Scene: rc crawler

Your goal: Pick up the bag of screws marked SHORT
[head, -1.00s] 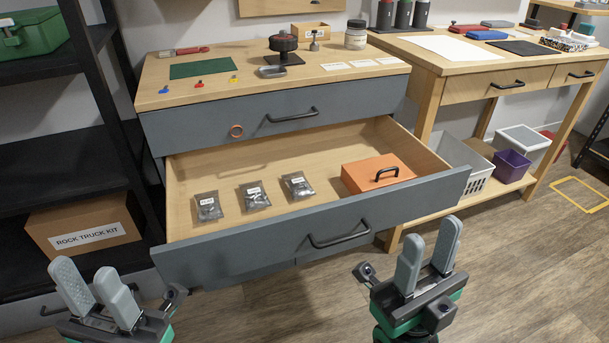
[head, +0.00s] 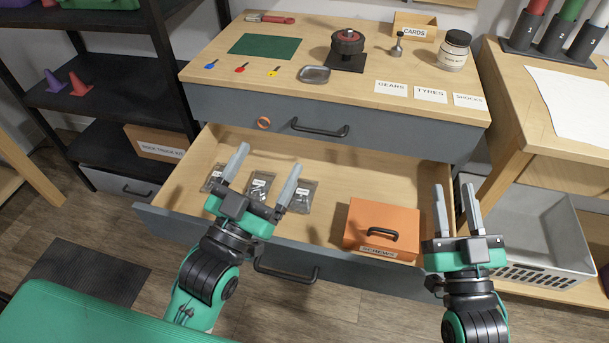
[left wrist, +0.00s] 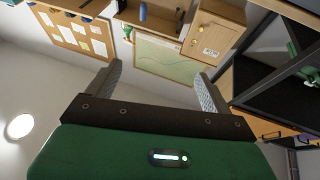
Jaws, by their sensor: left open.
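Three small clear bags with dark screws lie in a row in the open drawer: a left bag (head: 213,178), a middle bag (head: 259,187) and a right bag (head: 301,195). Each has a white label, too small to read. My left gripper (head: 267,163) is open and empty, its fingers in front of the bags in the head view and partly hiding them. Its spread fingers also show in the left wrist view (left wrist: 158,80), with wall and boards beyond and no bag. My right gripper (head: 453,189) is open and empty by the drawer's right end.
The open drawer (head: 350,180) also holds an orange box (head: 405,217) with a black handle at its right. The worktop (head: 290,45) above carries a wheel, a metal dish, a jar and labels. A grey basket (head: 545,240) stands at right.

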